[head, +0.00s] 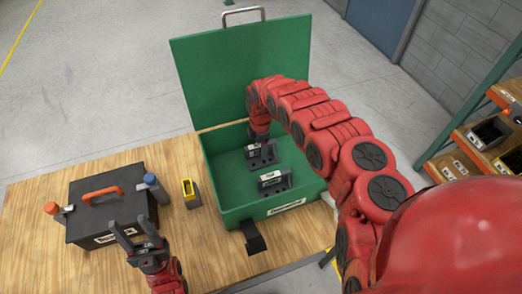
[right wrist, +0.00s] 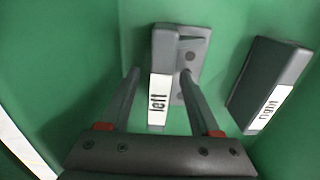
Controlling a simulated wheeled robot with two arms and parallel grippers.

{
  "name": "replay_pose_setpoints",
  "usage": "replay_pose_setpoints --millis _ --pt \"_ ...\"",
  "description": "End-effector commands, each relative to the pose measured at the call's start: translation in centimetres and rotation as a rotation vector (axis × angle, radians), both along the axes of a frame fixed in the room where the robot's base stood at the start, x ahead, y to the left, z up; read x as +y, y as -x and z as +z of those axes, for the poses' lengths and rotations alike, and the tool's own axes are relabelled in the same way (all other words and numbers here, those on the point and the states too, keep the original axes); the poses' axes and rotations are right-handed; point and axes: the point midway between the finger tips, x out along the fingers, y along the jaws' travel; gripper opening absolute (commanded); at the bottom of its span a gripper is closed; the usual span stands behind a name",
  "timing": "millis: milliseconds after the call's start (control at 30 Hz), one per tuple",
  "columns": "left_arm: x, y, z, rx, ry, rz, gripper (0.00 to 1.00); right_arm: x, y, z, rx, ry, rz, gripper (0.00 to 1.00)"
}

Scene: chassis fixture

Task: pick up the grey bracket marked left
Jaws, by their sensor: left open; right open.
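The grey bracket marked left (right wrist: 190,50) lies in the green case, with its white label facing the right wrist camera. In the head view this bracket (head: 266,157) is the one at the back, just below my right gripper (head: 260,138). In the right wrist view my right gripper (right wrist: 160,76) is open, one finger on each side of the bracket's labelled upright part; I cannot tell whether they touch it. A second grey bracket, marked right (right wrist: 270,80), lies beside it; it also shows nearer the front in the head view (head: 274,183). My left gripper (head: 138,238) is open and empty.
The green case (head: 222,198) stands open on the wooden table (head: 205,250), its lid raised behind. Its walls surround the brackets. A black toolbox (head: 90,205) with an orange handle and a small yellow-and-black item (head: 191,193) stand to the left. A shelf with bins (head: 488,132) is at right.

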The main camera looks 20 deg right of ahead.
Motion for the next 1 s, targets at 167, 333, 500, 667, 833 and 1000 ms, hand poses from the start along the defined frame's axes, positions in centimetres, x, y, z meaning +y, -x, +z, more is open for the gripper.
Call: replay_pose_setpoints --millis 167,333,500,667,833,1000 --pt "0.0 0.0 -0.02 0.0 0.0 0.0 0.5 -0.01 -0.03 0.03 -0.001 0.0 0.0 0.58" --pt "0.0 0.0 -0.03 0.0 0.0 0.0 0.5 -0.01 -0.04 0.05 -0.001 0.0 0.0 0.28" --pt "0.0 0.0 -0.03 0.0 0.0 0.0 0.5 -0.01 -0.04 0.05 -0.001 -0.001 0.0 0.0" --pt "0.0 0.0 -0.02 0.0 0.0 0.0 0.5 0.0 -0.04 0.06 -0.001 -0.001 0.0 0.0" --pt "0.0 0.0 -0.03 0.0 0.0 0.0 0.5 0.0 -0.04 0.06 -0.001 -0.001 0.0 0.0" --pt "0.0 0.0 -0.02 0.0 0.0 0.0 0.5 0.0 -0.05 0.07 -0.001 -0.001 0.0 0.0"
